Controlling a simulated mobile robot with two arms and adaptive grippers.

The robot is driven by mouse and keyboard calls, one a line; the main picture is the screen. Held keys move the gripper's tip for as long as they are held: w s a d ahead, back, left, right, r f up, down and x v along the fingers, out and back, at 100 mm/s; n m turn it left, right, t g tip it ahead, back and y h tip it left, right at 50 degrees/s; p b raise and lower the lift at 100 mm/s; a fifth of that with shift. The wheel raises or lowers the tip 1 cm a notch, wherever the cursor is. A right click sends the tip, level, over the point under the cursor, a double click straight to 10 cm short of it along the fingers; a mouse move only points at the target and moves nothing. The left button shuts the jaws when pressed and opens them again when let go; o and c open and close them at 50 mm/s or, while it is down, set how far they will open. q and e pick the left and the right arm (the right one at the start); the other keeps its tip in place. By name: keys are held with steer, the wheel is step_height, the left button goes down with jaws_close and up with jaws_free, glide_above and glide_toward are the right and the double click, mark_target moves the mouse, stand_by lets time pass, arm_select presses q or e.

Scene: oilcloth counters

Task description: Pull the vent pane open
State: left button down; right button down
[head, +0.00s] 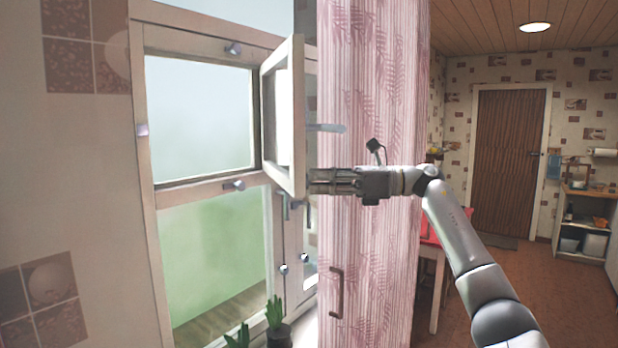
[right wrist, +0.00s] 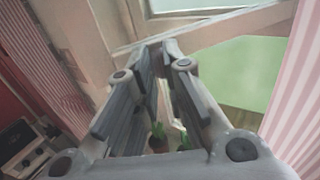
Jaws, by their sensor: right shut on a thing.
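The vent pane (head: 298,120) is a small white-framed pane at the upper right of the white window (head: 160,130). It stands swung out from the window frame at a clear angle in the head view. My right gripper (head: 311,182) is at the pane's lower free edge, shut on the pane. The exact grip point is partly hidden. In the right wrist view the fingers (right wrist: 162,48) come close together at their tips in front of pale frame bars. My left gripper is in neither view.
A pink patterned curtain (head: 370,100) hangs just right of the pane, behind my right arm. Potted plants (head: 275,315) stand low by the window. A red-topped table (head: 430,240) is beyond the curtain. Open floor (head: 500,270) leads to a brown door (head: 508,150).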

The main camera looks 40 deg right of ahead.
steer(key=shift+s+d+r+t, duration=0.15)
steer(key=shift+d+r+t, duration=0.15)
steer(key=shift+d+r, duration=0.3)
steer(key=c, duration=2.2)
jaws_free()
steer(key=shift+f, duration=0.1)
steer(key=o, duration=0.5)
steer(key=w, duration=0.1)
steer(key=w+f, duration=0.1)
steer(key=shift+w+a, duration=0.35)
steer(key=shift+a, duration=0.05)
steer(key=shift+o, duration=1.3)
steer(key=shift+w+f, duration=0.2)
steer(key=shift+w, duration=0.1)
steer(key=shift+o, duration=1.2)
steer(key=shift+s, duration=0.1)
steer(key=shift+s+d+r, duration=0.1)
steer(key=shift+s+r, duration=0.15)
steer(key=shift+s, duration=0.55)
steer(key=v, duration=1.2)
steer(key=shift+r, duration=0.2)
